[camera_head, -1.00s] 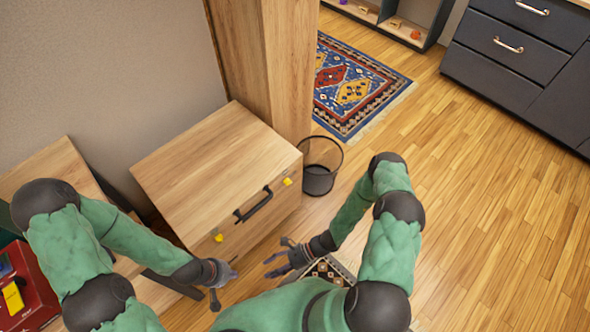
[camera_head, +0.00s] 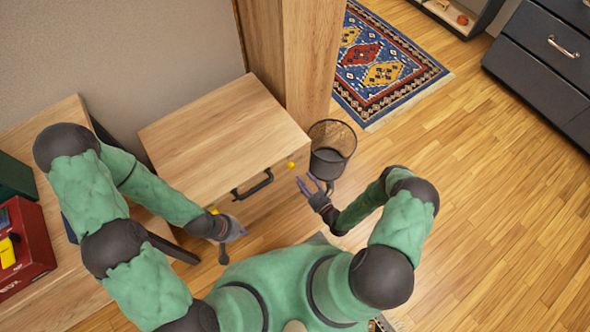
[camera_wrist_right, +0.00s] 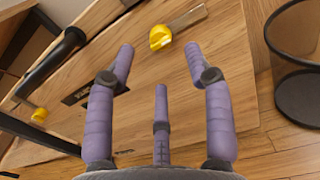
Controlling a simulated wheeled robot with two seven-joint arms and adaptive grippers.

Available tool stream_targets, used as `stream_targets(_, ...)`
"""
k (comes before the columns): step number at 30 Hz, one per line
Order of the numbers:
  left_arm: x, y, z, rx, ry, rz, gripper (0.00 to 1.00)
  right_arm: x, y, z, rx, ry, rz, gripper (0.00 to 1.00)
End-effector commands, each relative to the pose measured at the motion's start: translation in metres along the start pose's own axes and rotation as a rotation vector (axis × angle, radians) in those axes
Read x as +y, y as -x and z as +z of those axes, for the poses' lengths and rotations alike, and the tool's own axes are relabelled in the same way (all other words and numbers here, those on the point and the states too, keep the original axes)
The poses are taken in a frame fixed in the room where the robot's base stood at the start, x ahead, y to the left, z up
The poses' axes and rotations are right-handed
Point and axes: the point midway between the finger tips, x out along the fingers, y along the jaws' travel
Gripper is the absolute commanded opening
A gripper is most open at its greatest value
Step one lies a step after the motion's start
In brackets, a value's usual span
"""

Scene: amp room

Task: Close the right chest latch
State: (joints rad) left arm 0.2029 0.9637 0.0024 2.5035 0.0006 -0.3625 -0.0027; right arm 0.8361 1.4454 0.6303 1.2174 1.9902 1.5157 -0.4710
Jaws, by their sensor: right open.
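The wooden chest (camera_head: 215,135) stands against the wall with its lid down and a dark handle (camera_head: 252,184) on its front. The right latch is a yellow piece (camera_head: 291,165) on the front near the right corner. It also shows in the right wrist view (camera_wrist_right: 160,37), beside a metal strip, just beyond my fingertips. My right gripper (camera_head: 309,185) is open and empty close to this latch; its purple fingers (camera_wrist_right: 155,75) are spread and apart from it. My left gripper (camera_head: 238,228) is near the left yellow latch (camera_head: 213,211), which it partly hides; its jaw state is unclear.
A black mesh bin (camera_head: 331,150) stands right of the chest, close to my right gripper. A wooden post (camera_head: 300,60) rises behind the chest. A table with a red box (camera_head: 30,240) is at left. The floor at right is clear.

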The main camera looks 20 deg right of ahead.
Motion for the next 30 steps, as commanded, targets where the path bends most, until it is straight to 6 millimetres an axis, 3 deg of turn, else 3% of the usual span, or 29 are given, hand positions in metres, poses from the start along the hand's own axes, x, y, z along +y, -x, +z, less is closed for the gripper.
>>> stream_targets(6, -0.004, -0.01, 0.0, 0.0, 0.0, 0.0, 0.0, 0.002, -0.036, -0.001, -0.002, 0.001, 0.005, 0.52)
stream_targets(12, -0.005, -0.016, -0.001, 0.0, 0.0, 0.0, 0.0, 0.001, -0.057, -0.001, 0.0, 0.001, 0.004, 0.52)
stream_targets(24, -0.006, -0.016, -0.001, 0.0, 0.0, 0.0, 0.0, 0.001, -0.064, 0.0, 0.001, -0.001, 0.002, 0.52)
stream_targets(25, -0.006, -0.016, -0.001, 0.0, 0.0, 0.0, 0.0, 0.001, -0.064, 0.0, 0.001, -0.001, 0.002, 0.5)
stream_targets(30, -0.006, -0.016, -0.001, 0.0, 0.0, 0.0, 0.0, 0.001, -0.064, 0.0, 0.0, -0.001, 0.002, 0.02)
